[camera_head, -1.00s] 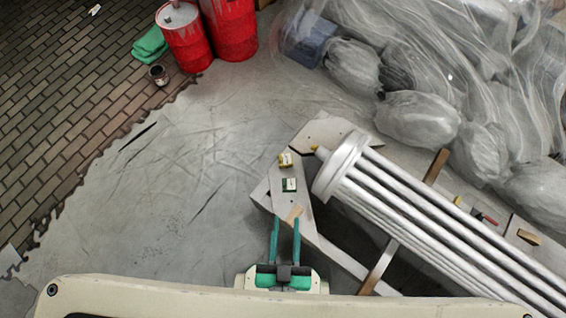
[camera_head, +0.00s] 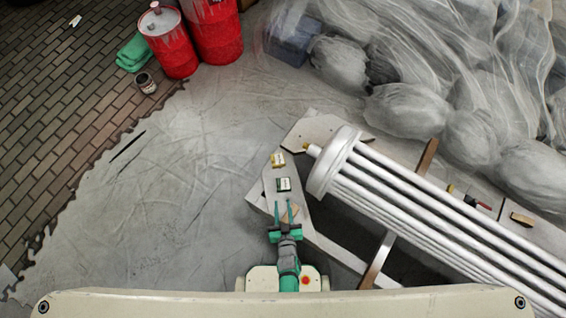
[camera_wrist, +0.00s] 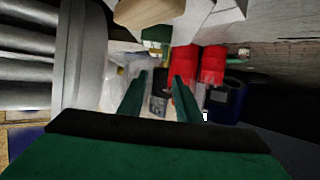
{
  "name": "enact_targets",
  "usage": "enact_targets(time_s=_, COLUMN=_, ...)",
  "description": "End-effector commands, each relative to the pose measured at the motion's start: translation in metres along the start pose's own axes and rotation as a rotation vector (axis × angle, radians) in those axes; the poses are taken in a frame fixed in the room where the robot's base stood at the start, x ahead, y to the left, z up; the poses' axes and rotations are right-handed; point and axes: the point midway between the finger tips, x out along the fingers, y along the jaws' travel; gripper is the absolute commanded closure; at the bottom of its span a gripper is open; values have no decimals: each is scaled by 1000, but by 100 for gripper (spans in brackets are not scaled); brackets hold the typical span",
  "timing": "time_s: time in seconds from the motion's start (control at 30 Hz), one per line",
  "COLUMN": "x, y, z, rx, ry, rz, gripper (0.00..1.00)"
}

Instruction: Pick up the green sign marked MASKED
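The small green-and-white sign (camera_head: 284,184) stands on the pale plank left of the white column in the head view. Its lettering is too small to read. A green-and-white piece that looks like it shows at the top of the wrist view (camera_wrist: 155,35). My gripper (camera_head: 283,203) is just below the sign in the head view, with its two green fingers pointing toward it. In the wrist view my gripper (camera_wrist: 160,76) has its fingers apart, with nothing clearly held between them.
A yellow sign (camera_head: 278,160) stands just beyond the green one. A wooden block (camera_head: 289,213) lies on the plank beside my fingers. A white fluted column (camera_head: 420,205) blocks the right. Red drums (camera_head: 172,48) stand far left.

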Motion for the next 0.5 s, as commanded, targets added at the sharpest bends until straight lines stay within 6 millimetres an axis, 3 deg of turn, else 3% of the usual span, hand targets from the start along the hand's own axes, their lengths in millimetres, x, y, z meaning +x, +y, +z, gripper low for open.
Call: enact_targets(time_s=0.5, x=60, y=-1, z=8, rx=3, ry=-8, rz=-5, gripper=69)
